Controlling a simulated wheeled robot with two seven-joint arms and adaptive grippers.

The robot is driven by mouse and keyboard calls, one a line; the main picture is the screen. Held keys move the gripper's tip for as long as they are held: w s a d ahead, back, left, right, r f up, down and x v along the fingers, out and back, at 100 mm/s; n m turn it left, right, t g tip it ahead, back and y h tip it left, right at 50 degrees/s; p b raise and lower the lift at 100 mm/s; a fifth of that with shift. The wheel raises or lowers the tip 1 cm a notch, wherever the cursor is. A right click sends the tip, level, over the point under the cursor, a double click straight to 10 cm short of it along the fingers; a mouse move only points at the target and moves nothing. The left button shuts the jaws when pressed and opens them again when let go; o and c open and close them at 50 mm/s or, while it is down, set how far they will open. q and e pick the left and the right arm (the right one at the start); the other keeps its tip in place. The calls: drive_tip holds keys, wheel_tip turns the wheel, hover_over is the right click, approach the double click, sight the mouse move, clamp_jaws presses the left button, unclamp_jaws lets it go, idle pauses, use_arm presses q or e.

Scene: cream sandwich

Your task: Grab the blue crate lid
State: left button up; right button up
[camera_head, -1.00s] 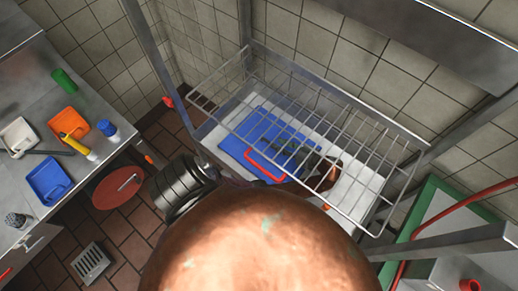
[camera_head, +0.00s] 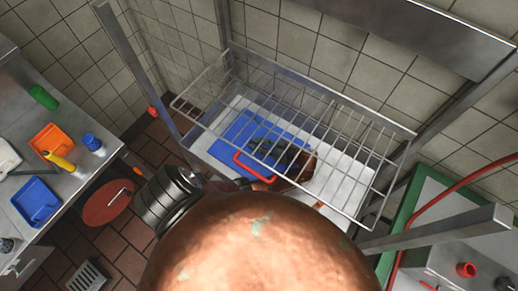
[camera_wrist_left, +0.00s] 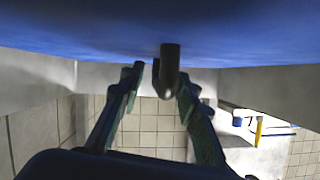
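The blue lid (camera_head: 232,140) lies flat on a white surface below a wire rack, with a red handle (camera_head: 240,164) at its near side. My left gripper (camera_head: 288,155) is over the right part of the lid, partly hidden by the rack wires. In the left wrist view a blue surface (camera_wrist_left: 80,38) fills the top. The two fingers of my left gripper (camera_wrist_left: 158,88) stand apart there, with a dark rounded bar (camera_wrist_left: 170,70) between them. I cannot tell whether the fingers touch it. My right gripper is not in view.
The wire rack (camera_head: 330,125) spans above the lid and my left gripper. Metal posts flank it. A metal counter (camera_head: 60,125) at left holds an orange tray (camera_head: 48,137), a blue tray (camera_head: 36,202) and bottles. A green-edged white surface (camera_head: 430,195) is at right.

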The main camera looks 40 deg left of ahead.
use_arm(q)
drive_tip(key=shift+d, duration=0.1)
drive_tip(key=shift+c, duration=0.4)
clamp_jaws()
